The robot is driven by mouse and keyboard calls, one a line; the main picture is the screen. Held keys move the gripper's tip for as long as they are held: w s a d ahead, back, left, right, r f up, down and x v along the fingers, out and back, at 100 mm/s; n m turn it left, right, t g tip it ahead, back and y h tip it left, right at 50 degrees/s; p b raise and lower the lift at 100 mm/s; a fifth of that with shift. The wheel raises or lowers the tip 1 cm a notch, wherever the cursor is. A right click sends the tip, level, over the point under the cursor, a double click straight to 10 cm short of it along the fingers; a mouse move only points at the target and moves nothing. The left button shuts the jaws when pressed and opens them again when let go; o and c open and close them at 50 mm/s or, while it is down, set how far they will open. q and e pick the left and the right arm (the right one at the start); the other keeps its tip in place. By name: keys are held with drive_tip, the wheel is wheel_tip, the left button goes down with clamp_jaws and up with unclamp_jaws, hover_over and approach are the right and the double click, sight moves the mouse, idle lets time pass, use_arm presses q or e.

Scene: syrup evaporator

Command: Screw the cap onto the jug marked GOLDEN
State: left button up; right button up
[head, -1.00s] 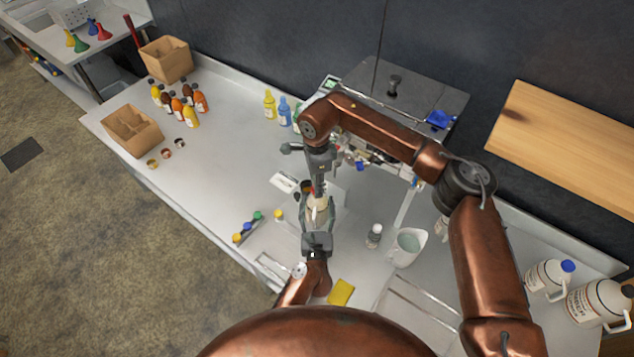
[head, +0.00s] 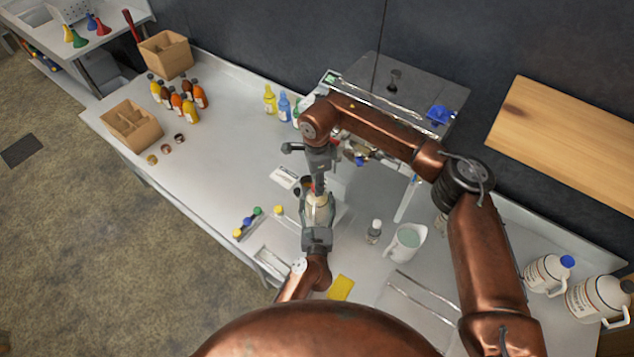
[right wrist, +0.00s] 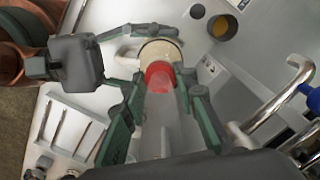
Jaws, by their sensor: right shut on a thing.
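A small cream jug (head: 318,203) stands on the metal bench, mostly hidden by my grippers; no marking on it can be read. My left gripper (head: 317,212) comes from the near side with its fingers around the jug, one on each side. My right gripper (head: 319,186) points down over the jug's top. In the right wrist view, my right gripper (right wrist: 160,88) is shut on a red cap (right wrist: 159,74), which lies over the cream jug top (right wrist: 166,47). I cannot tell whether the cap is seated on the neck. A pale handle shows beside the jug.
A white pitcher (head: 405,242) and a small capped bottle (head: 374,231) stand right of the jug. A yellow sponge (head: 341,287) lies in front. The evaporator (head: 385,110) stands behind. Colored bottles (head: 180,100) and cardboard boxes (head: 132,126) are far left. Large jugs (head: 548,274) stand right.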

drive_tip(key=shift+f, duration=0.55)
drive_tip(key=o, duration=0.7)
drive_tip(key=shift+r, duration=0.1)
drive_tip(key=shift+r, duration=2.2)
drive_tip(key=shift+a, duration=0.1)
drive_tip(key=shift+c, duration=0.3)
